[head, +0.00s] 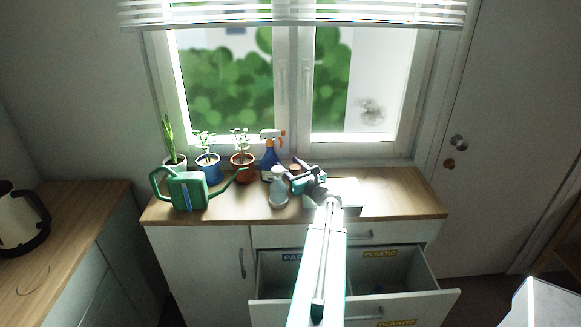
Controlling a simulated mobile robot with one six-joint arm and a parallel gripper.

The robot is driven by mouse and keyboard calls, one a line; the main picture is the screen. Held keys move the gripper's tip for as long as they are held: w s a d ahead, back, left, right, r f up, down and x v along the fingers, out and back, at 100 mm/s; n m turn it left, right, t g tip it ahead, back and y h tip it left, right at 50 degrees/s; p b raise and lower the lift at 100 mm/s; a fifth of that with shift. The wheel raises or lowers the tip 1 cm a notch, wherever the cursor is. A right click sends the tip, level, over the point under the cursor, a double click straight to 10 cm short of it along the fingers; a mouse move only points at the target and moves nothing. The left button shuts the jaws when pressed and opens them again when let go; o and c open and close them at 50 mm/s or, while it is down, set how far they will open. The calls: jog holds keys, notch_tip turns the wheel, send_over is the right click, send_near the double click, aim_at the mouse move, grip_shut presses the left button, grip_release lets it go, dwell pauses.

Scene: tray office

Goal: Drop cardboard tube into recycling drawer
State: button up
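My gripper (300,179) is over the cabinet's counter, beside the spray bottles, with my arm reaching up from the bottom of the view. Its fingers are small and partly dark, and I cannot tell whether they are open or shut. A small brownish piece (294,170) shows at the fingertips; I cannot tell whether it is the cardboard tube or whether it is held. The recycling drawer (277,312) is pulled open below the counter. It has a blue label (292,257), partly hidden by my arm, and a yellow PLASTIC label (381,254).
A green watering can (188,191), potted plants (208,164), a blue spray bottle (269,164) and a pale bottle (279,190) crowd the counter's left and middle. The counter's right end (405,195) is clear. A kettle (22,220) stands on the left worktop.

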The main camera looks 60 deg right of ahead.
aim_at(298, 172)
jog(key=shift+s+r, duration=0.1)
jog(key=shift+r, duration=0.1)
dwell(0.3)
jog(key=shift+s+a+f, duration=0.1)
jog(key=shift+s+a, duration=0.1)
jog(key=shift+s, duration=0.1)
jog(key=b+v, duration=0.1)
jog(key=v, duration=0.9)
jog(key=shift+s+a, duration=0.2)
jog(key=shift+s, duration=0.35)
